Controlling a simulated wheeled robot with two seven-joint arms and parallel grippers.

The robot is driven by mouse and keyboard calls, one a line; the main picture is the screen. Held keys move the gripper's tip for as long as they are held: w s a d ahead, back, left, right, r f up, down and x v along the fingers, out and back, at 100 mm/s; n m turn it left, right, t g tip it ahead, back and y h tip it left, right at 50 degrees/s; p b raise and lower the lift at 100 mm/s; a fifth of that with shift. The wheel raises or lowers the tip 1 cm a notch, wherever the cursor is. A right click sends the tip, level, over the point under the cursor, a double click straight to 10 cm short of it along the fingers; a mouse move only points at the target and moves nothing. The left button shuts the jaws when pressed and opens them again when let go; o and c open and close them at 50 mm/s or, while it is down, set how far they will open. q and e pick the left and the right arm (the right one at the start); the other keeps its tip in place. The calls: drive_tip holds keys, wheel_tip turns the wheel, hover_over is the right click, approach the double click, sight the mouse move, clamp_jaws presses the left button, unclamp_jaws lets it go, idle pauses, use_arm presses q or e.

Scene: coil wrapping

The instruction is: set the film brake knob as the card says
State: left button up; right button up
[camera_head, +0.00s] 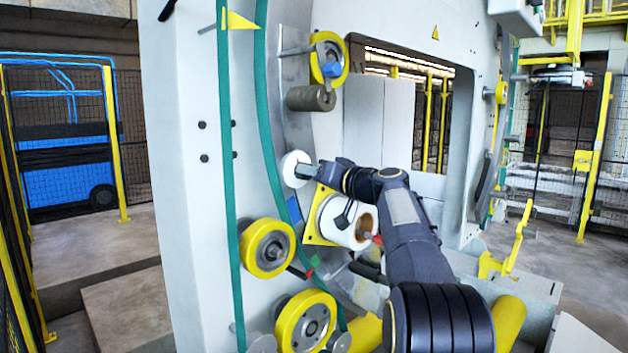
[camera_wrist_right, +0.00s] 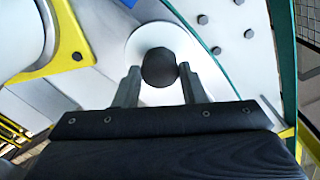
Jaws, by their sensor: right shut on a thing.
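The film brake knob (camera_wrist_right: 159,67) is a round black knob in front of a white disc (camera_wrist_right: 137,48) in the right wrist view. My right gripper (camera_wrist_right: 158,80) has one finger on each side of the knob and is shut on it. In the head view the white disc (camera_head: 291,166) stands on the ring's face, and my right gripper (camera_head: 306,171) reaches it from the right; the knob is hidden there by the fingers. I cannot make out a card with a readable setting or a pointer mark on the knob. My left gripper is not in view.
A white film roll (camera_head: 347,222) on a yellow plate sits just below and right of my right gripper. Yellow rollers (camera_head: 267,248) and (camera_head: 305,322) are lower on the ring, and a brown roller (camera_head: 311,98) is above. A yellow-posted mesh fence (camera_head: 117,150) stands at left.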

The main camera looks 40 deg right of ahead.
drive_tip(key=shift+m+p, duration=1.25)
drive_tip(key=shift+m, duration=5.95)
drive_tip(key=o, duration=1)
